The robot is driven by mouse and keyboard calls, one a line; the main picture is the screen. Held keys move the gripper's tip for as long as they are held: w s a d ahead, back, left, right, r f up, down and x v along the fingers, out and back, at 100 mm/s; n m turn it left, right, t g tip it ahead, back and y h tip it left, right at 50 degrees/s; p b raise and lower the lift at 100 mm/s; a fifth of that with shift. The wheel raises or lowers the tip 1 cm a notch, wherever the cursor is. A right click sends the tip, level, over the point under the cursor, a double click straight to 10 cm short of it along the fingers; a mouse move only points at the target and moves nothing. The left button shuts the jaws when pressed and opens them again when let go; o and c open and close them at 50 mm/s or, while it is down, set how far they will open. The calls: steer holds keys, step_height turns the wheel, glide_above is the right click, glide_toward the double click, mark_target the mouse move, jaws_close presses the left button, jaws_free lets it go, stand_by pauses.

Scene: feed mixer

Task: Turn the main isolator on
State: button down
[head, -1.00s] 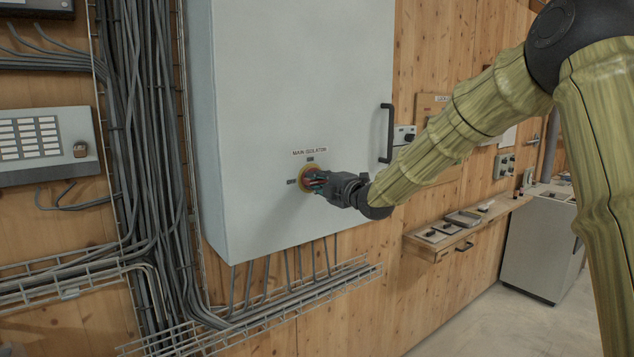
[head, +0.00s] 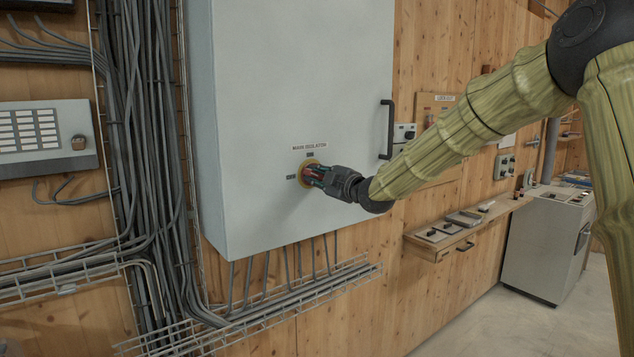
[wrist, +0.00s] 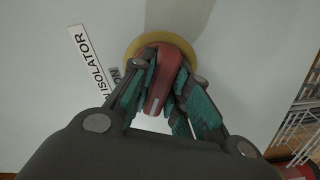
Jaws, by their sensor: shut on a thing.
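The main isolator is a red rotary handle (wrist: 167,70) on a yellow disc (wrist: 143,45), low on the front of a grey cabinet (head: 290,90). In the head view the disc (head: 311,163) has one small label above it and one at its left, under the MAIN ISOLATOR label (head: 310,147). My gripper (wrist: 165,100) is shut on the red handle, with one green-padded finger on each side. The handle, with a white mark at its near end, stands slanted to the label's line in the wrist view. The fingers hide part of the small upper label.
A black door handle (head: 386,130) projects from the cabinet's right side. Cable trays (head: 290,300) run below it and thick cable bundles (head: 150,150) at its left. A wooden shelf (head: 470,228) with small items is on the wall to the right.

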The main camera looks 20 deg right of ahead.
steer(key=m+b, duration=0.1)
steer(key=m, duration=0.5)
steer(key=m+b, duration=0.1)
steer(key=m, duration=0.5)
steer(key=shift+m, duration=0.3)
stand_by(0.4)
steer(key=c, duration=1.4)
jaws_free()
steer(key=shift+o, duration=0.2)
steer(key=v, duration=1.2)
steer(key=shift+d, duration=0.1)
